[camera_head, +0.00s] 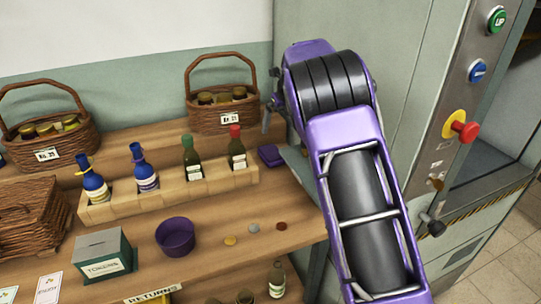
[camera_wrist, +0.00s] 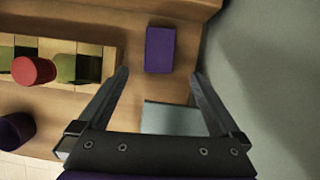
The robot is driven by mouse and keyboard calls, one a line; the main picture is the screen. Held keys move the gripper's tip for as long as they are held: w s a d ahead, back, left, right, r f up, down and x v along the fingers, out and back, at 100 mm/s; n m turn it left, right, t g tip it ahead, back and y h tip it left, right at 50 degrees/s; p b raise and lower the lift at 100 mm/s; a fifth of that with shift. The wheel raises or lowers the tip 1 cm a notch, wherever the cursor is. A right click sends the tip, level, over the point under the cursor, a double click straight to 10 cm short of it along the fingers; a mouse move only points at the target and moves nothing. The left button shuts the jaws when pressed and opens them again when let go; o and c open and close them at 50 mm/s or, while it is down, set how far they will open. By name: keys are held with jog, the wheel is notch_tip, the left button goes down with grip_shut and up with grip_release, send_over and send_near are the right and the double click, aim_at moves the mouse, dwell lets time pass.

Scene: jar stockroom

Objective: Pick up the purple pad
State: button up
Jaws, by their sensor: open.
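The purple pad (camera_head: 270,156) lies on the wooden counter (camera_head: 215,205), just right of the bottle rack. In the wrist view the pad (camera_wrist: 160,50) is a small upright rectangle at upper centre. My gripper (camera_wrist: 159,75) is open and empty, its two fingers spread wide to either side of the pad's line. The pad appears just beyond the fingertips, between them in the picture. I cannot tell the height of the fingers above it. In the head view my purple arm stands right of the pad, and the gripper cannot be made out clearly.
The wooden rack (camera_head: 180,192) holds several bottles, with a red-capped bottle (camera_head: 236,150) nearest the pad. A grey-green wall panel (camera_wrist: 265,60) rises close on the right. A basket (camera_head: 222,116) stands behind. A purple bowl (camera_head: 175,236) and small discs sit in front.

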send_over(272, 152)
jog(key=s, duration=0.2)
jog(key=f, duration=0.8)
jog(key=shift+w+d+f, duration=0.15)
jog(key=shift+w+d, duration=0.05)
jog(key=shift+d, duration=0.2)
jog(key=shift+s+b+x, duration=0.15)
jog(key=shift+b+x, duration=0.05)
jog(key=shift+x, duration=1.15)
jog(key=shift+s+b+x, duration=0.1)
jog(key=shift+b+x, duration=0.1)
jog(key=shift+x, duration=1.15)
jog(key=shift+f, duration=0.3)
jog(key=c, duration=1.1)
notch_tip(272, 152, up, 10)
jog(key=p, duration=0.1)
jog(key=shift+r, duration=0.25)
